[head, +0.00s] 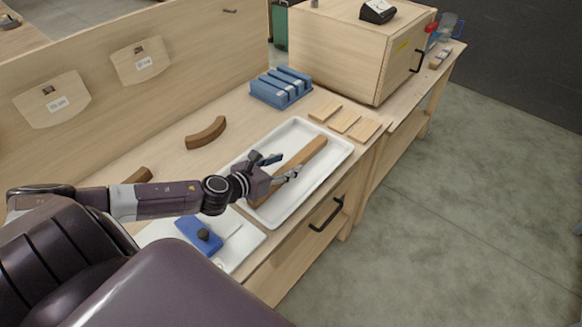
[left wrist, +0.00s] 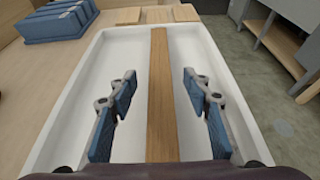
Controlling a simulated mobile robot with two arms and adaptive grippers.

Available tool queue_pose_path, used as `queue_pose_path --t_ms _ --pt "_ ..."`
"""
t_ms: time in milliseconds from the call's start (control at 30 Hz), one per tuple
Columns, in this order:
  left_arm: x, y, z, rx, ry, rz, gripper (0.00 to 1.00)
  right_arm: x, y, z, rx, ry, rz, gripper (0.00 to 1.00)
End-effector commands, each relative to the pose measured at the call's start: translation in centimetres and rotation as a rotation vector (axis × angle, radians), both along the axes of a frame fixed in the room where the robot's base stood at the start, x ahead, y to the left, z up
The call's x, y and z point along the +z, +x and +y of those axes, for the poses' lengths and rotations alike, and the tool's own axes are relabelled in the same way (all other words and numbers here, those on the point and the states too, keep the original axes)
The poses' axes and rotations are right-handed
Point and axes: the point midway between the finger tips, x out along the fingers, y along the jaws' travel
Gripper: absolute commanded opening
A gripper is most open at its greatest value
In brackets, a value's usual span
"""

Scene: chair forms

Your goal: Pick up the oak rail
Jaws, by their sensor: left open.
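The oak rail (head: 305,154) is a long, straight brown wooden bar lying lengthwise in a white tray (head: 337,154). In the left wrist view the rail (left wrist: 162,85) runs up the middle of the tray (left wrist: 212,75). My left gripper (head: 281,168) is over the tray and the near part of the rail. In the left wrist view my left gripper (left wrist: 160,115) is open, with one blue-padded finger on each side of the rail and a gap to it on both sides. The near end of the rail is partly hidden by the gripper. My right gripper is not in view.
A blue slotted block (head: 281,88) and several light wooden pieces (head: 345,122) lie beyond the tray. A curved brown piece (head: 206,132) lies to its left. A blue tool (head: 198,234) rests on a white board nearer me. A large wooden box (head: 350,50) stands at the back.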

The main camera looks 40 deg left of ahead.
Motion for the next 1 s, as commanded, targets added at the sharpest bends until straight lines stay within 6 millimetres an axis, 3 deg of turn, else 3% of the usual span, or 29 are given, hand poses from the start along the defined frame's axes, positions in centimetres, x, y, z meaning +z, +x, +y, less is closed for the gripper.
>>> queue_pose_path --t_ms 367,700,1000 --pt "-1.2 4.2 -0.4 0.003 -0.002 -0.002 0.45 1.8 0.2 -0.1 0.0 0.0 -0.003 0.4" --pt "-1.7 4.6 -0.5 0.001 0.0 0.001 0.45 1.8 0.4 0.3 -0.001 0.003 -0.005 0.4" --pt "-1.7 4.6 -0.5 0.001 0.0 0.0 0.12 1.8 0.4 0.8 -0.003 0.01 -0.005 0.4"
